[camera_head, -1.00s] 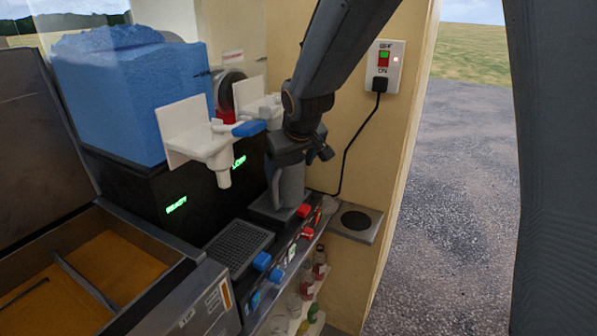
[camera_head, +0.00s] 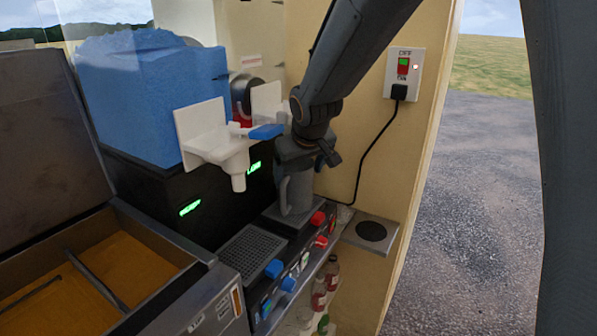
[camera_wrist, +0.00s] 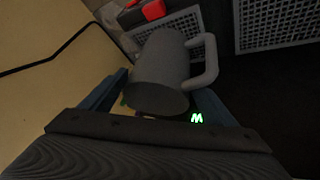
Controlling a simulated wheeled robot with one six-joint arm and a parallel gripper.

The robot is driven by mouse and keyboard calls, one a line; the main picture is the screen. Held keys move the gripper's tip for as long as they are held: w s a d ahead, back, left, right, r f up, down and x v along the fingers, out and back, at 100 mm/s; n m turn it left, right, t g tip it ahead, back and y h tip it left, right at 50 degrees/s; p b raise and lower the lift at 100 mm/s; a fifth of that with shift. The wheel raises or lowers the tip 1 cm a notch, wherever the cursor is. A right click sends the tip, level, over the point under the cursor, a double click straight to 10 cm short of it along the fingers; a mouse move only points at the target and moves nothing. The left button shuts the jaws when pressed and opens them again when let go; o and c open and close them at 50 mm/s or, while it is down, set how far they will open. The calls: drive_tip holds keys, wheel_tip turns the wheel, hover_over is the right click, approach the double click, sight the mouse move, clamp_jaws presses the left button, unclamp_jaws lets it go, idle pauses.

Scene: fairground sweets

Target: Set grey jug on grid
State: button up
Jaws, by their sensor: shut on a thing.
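The grey jug (camera_head: 297,192) is upright in my gripper (camera_head: 300,158), with its handle on the left in the head view. In the wrist view the jug (camera_wrist: 158,72) lies between the two fingers of my gripper (camera_wrist: 158,98), and its handle points right. The jug's base is over the right-hand grid (camera_wrist: 193,22), which it partly covers. I cannot tell whether the base touches it. A second grid (camera_head: 246,249) to the left is bare; it also shows in the wrist view (camera_wrist: 278,20).
A white dispenser (camera_head: 215,148) with a blue lever stands left of the jug, close to my arm. Blue and red knobs (camera_head: 318,218) line the front edge. Bottles (camera_head: 320,298) stand below. A small shelf (camera_head: 371,232) and a wall switch (camera_head: 404,70) are on the right.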

drive_tip(key=shift+f, duration=0.15)
drive_tip(key=o, duration=1.5)
drive_tip(key=shift+s, duration=0.1)
drive_tip(key=b+v, duration=0.2)
drive_tip(key=v, duration=0.5)
drive_tip(key=shift+s+d, duration=0.2)
drive_tip(key=shift+s, duration=0.05)
drive_tip(key=s+d+f+m+g, duration=0.1)
drive_tip(key=s+d+f, duration=0.4)
drive_tip(key=s, duration=0.2)
drive_tip(key=s+d+f+m+g, duration=0.2)
drive_tip(key=s+d+f, duration=0.3)
drive_tip(key=s+f, duration=0.1)
drive_tip(key=s+d+f+m+g+h, duration=0.1)
drive_tip(key=s+d+f+g, duration=0.1)
drive_tip(key=s+d+f, duration=0.3)
drive_tip(key=shift+s+d+f+m, duration=0.1)
drive_tip(key=shift+s+m, duration=0.1)
drive_tip(key=shift+s, duration=0.5)
drive_tip(key=shift+s+d+f+m, duration=0.1)
drive_tip(key=shift+s+f+m, duration=0.1)
drive_tip(key=shift+s, duration=0.55)
